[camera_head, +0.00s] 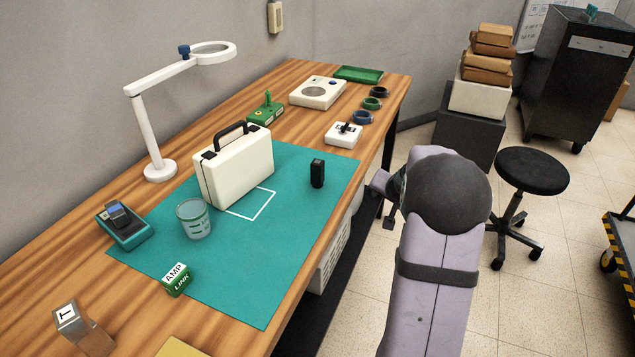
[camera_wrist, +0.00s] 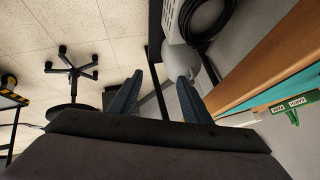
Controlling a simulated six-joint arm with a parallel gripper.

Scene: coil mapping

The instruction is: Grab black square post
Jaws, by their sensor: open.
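The black square post (camera_head: 317,173) stands upright on the teal mat (camera_head: 300,259), near the mat's right side. My arm is to the right of the table in the head view, and my gripper (camera_head: 380,190) is off the table's edge, apart from the post. The wrist view shows my gripper (camera_wrist: 160,85) with its two dark blue fingers spread and nothing between them. The post does not show in the wrist view.
A white case (camera_head: 234,172), a clear beaker (camera_head: 194,219) and a green AMP LINK block (camera_head: 176,279) are on the mat. A white switch box (camera_head: 343,134) stands behind the post. The mat around the post is clear. A black stool (camera_head: 532,171) stands on the floor.

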